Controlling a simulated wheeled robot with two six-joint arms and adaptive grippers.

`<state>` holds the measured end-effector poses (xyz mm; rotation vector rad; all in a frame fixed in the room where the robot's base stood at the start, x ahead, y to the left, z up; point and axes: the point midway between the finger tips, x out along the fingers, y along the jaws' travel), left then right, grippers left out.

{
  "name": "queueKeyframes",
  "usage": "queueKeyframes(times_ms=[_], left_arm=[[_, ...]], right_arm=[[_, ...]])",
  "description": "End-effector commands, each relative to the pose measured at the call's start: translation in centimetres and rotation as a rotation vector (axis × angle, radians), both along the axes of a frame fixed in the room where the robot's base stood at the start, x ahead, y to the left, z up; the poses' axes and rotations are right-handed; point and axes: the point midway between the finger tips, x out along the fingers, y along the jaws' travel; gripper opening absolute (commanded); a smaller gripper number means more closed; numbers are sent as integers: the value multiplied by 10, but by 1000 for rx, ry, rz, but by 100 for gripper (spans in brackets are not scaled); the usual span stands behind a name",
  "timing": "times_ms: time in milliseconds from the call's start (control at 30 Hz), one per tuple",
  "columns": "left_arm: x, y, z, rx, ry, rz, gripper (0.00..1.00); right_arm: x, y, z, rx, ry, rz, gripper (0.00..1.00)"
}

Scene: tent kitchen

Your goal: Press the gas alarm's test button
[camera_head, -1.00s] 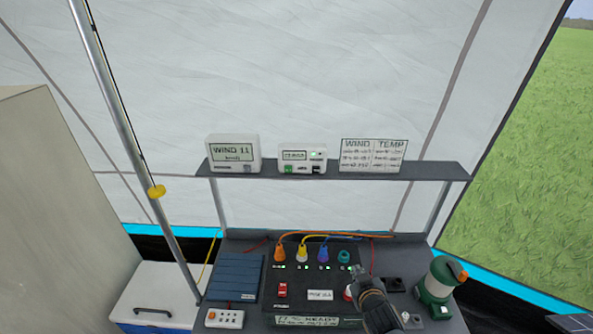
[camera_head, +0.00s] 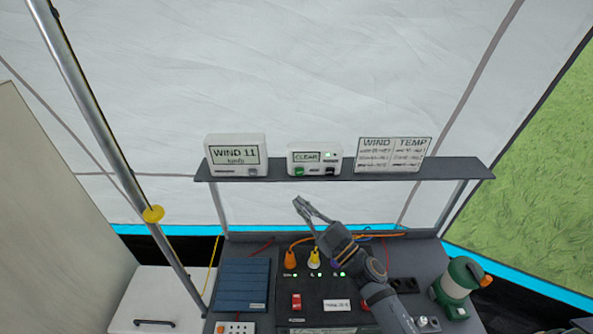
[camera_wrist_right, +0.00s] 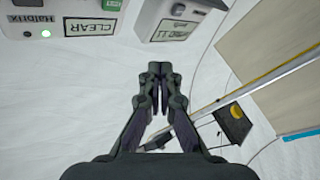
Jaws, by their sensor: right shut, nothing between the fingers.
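The gas alarm (camera_head: 314,159) is the small white box in the middle of the shelf. Its display reads CLEAR, a green light is lit at its upper right, and it has a green button (camera_head: 299,171) at lower left and a dark one (camera_head: 330,171) at lower right. In the right wrist view the alarm (camera_wrist_right: 60,18) is at the upper left, upside down and cut off by the frame. My right gripper (camera_head: 300,203) is shut and empty, below the shelf and apart from the alarm. Its fingertips (camera_wrist_right: 159,70) meet in the wrist view. My left gripper is not in view.
The shelf (camera_head: 450,170) also holds a wind meter (camera_head: 236,156) at left and a wind and temperature card (camera_head: 393,155) at right. A panel with coloured plugs (camera_head: 314,258) lies below. A pole (camera_head: 110,140) stands at left; a lantern (camera_head: 456,285) is at right.

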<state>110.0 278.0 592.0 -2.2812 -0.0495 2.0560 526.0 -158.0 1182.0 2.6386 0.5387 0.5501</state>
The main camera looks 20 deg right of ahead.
Motion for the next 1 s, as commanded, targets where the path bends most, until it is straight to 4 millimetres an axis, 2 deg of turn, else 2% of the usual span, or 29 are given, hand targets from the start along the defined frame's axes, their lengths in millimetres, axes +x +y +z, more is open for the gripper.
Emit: queueKeyframes(times_ms=[267, 733, 1000], left_arm=[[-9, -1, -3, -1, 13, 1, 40], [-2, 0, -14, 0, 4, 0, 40], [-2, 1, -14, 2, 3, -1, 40]], right_arm=[[6, -2, -1, 0, 1, -1, 0], [67, -20, 0, 0, 0, -3, 0], [84, -25, 0, 1, 0, -2, 0]])
